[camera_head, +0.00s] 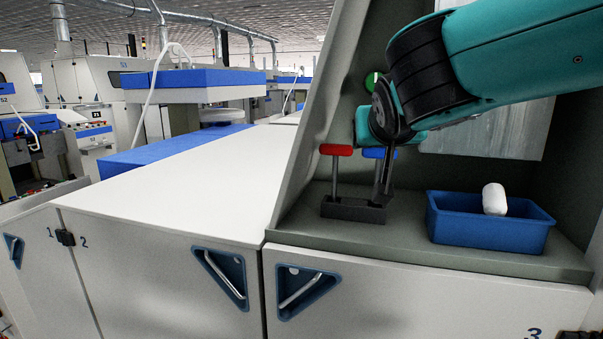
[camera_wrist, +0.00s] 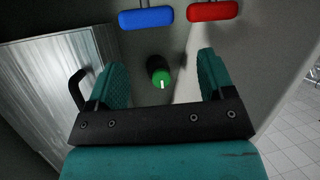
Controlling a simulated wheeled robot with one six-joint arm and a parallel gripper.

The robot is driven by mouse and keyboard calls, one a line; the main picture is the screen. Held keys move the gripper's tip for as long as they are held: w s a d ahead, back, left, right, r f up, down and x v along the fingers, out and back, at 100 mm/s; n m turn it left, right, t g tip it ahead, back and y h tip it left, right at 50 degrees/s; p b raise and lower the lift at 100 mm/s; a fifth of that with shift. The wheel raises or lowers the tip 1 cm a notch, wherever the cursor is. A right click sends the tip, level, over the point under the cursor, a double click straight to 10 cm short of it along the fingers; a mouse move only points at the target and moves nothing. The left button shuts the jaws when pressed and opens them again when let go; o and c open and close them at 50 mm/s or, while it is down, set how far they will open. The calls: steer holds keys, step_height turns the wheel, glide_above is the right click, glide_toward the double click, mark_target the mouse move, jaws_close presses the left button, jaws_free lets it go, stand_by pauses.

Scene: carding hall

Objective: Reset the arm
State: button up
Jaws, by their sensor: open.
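My gripper (camera_head: 366,122) is at the end of the teal arm, in front of the recess's back wall and above the lever stand. In the wrist view its two teal fingers are spread apart, with nothing between them in grasp; the gripper (camera_wrist: 161,78) faces a green round knob (camera_wrist: 161,74) with a white mark on the wall. The knob (camera_head: 373,81) is partly hidden by the arm in the head view. Blue (camera_wrist: 146,18) and red (camera_wrist: 213,10) lever handles show at the top of the wrist view. In the head view the red lever (camera_head: 336,150) stands upright; the blue lever (camera_head: 379,153) is partly hidden.
A blue tray (camera_head: 485,238) holding a white rounded object (camera_head: 494,199) stands on the recess shelf, right of the lever stand (camera_head: 350,209). A pale metallic panel (camera_wrist: 50,100) is at left in the wrist view. A wide white top (camera_head: 190,185) lies left of the recess's slanted side.

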steer(key=s+f+n+g+y, duration=0.2)
steer(key=s+f+g, duration=0.2)
steer(key=s, duration=0.6)
steer(key=s+f+n+g+y, duration=0.2)
steer(key=s+f, duration=0.4)
steer(key=s, duration=0.4)
steer(key=s+f+n+g+y, duration=0.2)
steer(key=s+f+g, duration=0.4)
steer(key=s, duration=0.4)
steer(key=shift+n+g, duration=0.6)
steer(key=shift+n, duration=0.2)
